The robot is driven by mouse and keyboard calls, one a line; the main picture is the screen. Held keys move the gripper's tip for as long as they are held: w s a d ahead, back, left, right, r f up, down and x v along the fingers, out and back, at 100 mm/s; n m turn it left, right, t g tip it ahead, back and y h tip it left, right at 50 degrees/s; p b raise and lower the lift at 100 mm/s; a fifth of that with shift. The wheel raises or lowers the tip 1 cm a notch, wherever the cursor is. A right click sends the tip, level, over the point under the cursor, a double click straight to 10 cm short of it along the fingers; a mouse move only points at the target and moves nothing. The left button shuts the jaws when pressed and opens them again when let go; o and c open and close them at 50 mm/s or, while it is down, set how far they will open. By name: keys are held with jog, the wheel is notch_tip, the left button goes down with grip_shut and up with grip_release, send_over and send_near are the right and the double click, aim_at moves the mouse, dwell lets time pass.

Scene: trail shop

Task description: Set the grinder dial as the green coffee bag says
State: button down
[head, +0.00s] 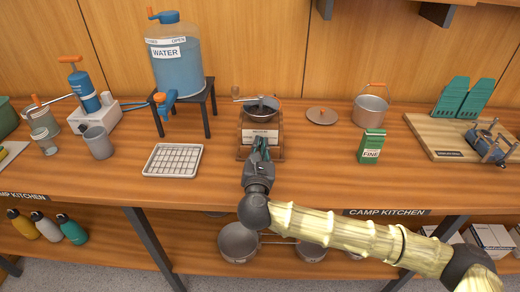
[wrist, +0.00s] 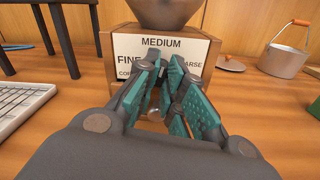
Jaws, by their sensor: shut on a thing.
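The grinder (head: 262,125) stands at the middle of the counter, a wooden body with a dark bowl and a crank on top. In the wrist view its white label plate (wrist: 150,44) reads MEDIUM at the top, FINE at the left and a partly covered COARSE at the right. My gripper (head: 261,150) is at the grinder's front, its teal fingers (wrist: 160,95) shut on the dial below the label. The dial is mostly hidden by the fingers, so its setting cannot be read. The green coffee bag (head: 371,145) stands right of the grinder, and its label reads FINE.
A wire-rack tray (head: 173,160) lies left of the grinder. A water jug (head: 178,65) on a dark stand is behind it. A lid (head: 322,116) and a pot (head: 371,108) are at the back right. A board (head: 430,136) is farther right. Counter between grinder and bag is clear.

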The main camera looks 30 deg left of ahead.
jog(key=n, duration=0.3)
jog(key=shift+n, duration=0.4)
jog(key=n, duration=0.3)
jog(key=shift+a+n, duration=0.1)
jog(key=shift+n, duration=0.2)
jog(key=n, duration=0.3)
jog(key=shift+n, duration=0.3)
jog(key=shift+f+n+p, duration=0.1)
jog(key=shift+n+p, duration=0.35)
jog(key=shift+n, duration=1.15)
jog(key=c, duration=1.5)
grip_release()
